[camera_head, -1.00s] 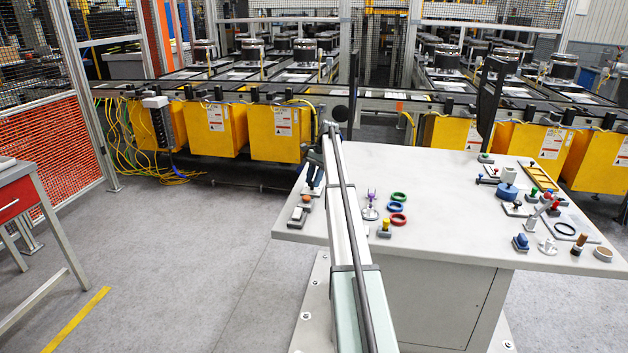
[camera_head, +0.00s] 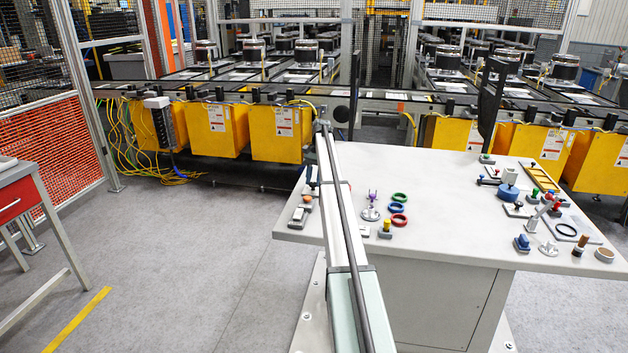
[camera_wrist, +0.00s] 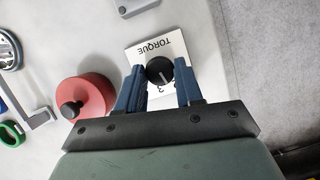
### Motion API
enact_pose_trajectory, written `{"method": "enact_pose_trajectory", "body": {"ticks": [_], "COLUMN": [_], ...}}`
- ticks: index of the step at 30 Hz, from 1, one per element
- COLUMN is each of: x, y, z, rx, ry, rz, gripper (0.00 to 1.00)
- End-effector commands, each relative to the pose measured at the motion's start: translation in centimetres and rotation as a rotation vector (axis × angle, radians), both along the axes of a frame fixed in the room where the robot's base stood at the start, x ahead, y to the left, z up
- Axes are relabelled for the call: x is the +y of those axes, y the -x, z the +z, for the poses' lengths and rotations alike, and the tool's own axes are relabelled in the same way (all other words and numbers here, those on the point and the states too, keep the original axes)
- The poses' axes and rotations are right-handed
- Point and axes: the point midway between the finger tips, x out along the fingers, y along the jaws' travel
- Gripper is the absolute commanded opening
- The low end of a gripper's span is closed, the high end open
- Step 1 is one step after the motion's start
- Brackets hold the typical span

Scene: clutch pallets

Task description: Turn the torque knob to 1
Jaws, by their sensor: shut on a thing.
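The torque knob (camera_wrist: 159,71) is a round black knob with a pale pointer line, on a white plate (camera_wrist: 176,47) marked TORQUE in the wrist view. A 3 shows on the plate just below the knob; the other numbers are hidden or unreadable. My gripper (camera_wrist: 160,82) has its blue fingers on either side of the knob and is shut on it. In the head view my arm hides the knob and most of the gripper at the table's left end.
A red round part with a black knob (camera_wrist: 72,109) sits close left of my gripper in the wrist view. A grey bracket (camera_wrist: 42,118) and a green ring (camera_wrist: 11,134) lie farther left. The table (camera_head: 440,210) has a clear middle; its edge is close right of the plate.

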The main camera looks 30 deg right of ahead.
Motion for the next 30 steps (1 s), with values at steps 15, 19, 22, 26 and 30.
{"method": "enact_pose_trajectory", "body": {"ticks": [15,19,22,26,30], "x": [-0.01,0.00,0.00,-0.02,-0.05], "y": [-0.06,-0.04,-0.02,0.02,0.10], "z": [-0.11,-0.10,-0.08,-0.07,-0.02], "rx": [-0.002,-0.001,-0.001,0.000,0.004], "ry": [0.001,0.001,0.001,0.000,-0.003], "rz": [-0.001,-0.002,-0.002,-0.022,-0.089], "gripper": [0.61,0.61,0.61,0.61,0.61]}}
